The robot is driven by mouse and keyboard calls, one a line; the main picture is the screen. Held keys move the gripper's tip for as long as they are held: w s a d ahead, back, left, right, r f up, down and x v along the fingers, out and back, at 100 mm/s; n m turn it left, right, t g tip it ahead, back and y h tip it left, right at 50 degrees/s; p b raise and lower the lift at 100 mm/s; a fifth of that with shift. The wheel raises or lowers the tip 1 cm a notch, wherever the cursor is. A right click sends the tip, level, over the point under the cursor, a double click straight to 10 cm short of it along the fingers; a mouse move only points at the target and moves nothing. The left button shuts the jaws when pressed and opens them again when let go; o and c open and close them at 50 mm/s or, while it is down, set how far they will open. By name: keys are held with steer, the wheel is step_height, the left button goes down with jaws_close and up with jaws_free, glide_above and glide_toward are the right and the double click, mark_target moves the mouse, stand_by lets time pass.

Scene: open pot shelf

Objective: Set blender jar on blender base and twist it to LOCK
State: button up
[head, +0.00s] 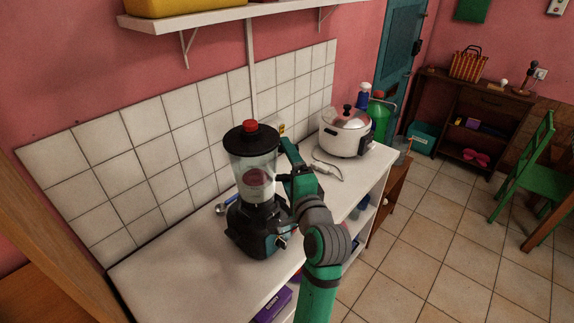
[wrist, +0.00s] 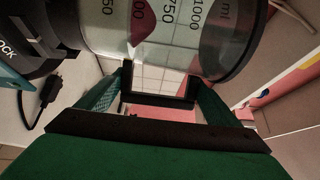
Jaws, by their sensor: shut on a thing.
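The blender jar (head: 257,181) is clear with a black lid and red cap, and something dark red shows inside. In the head view it stands upright over the black and teal blender base (head: 258,236); I cannot tell whether it is fully seated or turned to lock. My gripper (head: 288,163) is at the jar's right side, shut on its black handle (wrist: 160,99). In the wrist view my gripper (wrist: 158,88) has a finger on each side of the handle. The jar's scale (wrist: 165,25) and part of the base (wrist: 28,40) with the word LOCK also show.
The white counter (head: 160,265) has free room left of the base. A blue-handled spoon (head: 222,208) lies close behind it. A shelf (head: 210,18) hangs above.

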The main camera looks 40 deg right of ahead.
mark_target(287, 177)
steer(key=shift+f, duration=1.55)
steer(key=shift+r, duration=0.15)
